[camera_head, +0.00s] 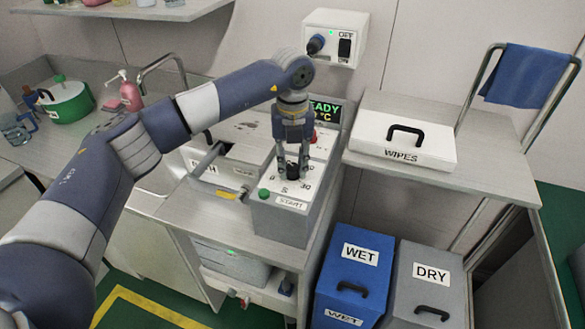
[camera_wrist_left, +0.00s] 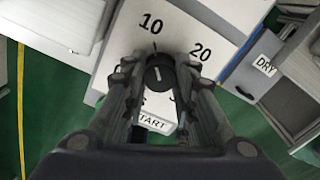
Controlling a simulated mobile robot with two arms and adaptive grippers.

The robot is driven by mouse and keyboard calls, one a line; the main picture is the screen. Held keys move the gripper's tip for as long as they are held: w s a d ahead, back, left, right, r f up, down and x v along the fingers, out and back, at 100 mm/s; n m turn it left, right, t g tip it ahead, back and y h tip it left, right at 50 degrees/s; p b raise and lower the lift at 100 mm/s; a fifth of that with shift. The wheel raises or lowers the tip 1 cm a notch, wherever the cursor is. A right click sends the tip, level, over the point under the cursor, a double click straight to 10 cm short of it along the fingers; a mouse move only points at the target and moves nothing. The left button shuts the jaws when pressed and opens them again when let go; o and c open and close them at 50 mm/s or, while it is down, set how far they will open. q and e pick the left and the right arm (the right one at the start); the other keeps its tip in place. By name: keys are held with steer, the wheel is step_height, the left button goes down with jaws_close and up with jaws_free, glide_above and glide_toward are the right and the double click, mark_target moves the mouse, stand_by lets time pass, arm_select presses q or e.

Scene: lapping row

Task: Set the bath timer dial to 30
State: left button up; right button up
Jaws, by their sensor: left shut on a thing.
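The bath timer dial (camera_head: 292,174) is a small black knob on the light top of the timer box (camera_head: 283,222). My left gripper (camera_head: 293,172) points down and is shut on the dial, one finger on each side. In the left wrist view the dial (camera_wrist_left: 159,74) sits between the fingers (camera_wrist_left: 160,88), with a pale mark on its top. The numbers 10 and 20 show beyond it; the mark seems to point nearer 10, but its exact setting is unclear. The fingers cover part of the scale. My right gripper is in neither view.
A green START button (camera_head: 263,194) is close to the dial, and a lit READY display (camera_head: 325,110) is behind. A white WIPES box (camera_head: 430,132) sits on the right counter. WET (camera_head: 345,285) and DRY (camera_head: 412,296) bins stand below.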

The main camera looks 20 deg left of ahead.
arm_select(q)
steer(key=m+b, duration=0.1)
steer(key=m, duration=0.2)
steer(key=shift+w+m+b, duration=0.1)
steer(key=shift+m+b, duration=0.2)
steer(key=shift+m, duration=0.1)
steer(key=m+b, duration=0.1)
steer(key=m, duration=0.3)
steer(key=shift+m, duration=0.3)
steer(key=m+b, duration=0.1)
steer(key=m, duration=0.3)
steer(key=shift+r, duration=0.1)
steer(key=m+b, duration=0.1)
steer(key=m, duration=0.7)
steer(key=shift+m, duration=0.3)
steer(key=m, duration=0.3)
steer(key=shift+r+m+b, duration=0.1)
steer(key=shift+m+b, duration=0.2)
steer(key=m, duration=0.4)
steer(key=shift+m, duration=2.2)
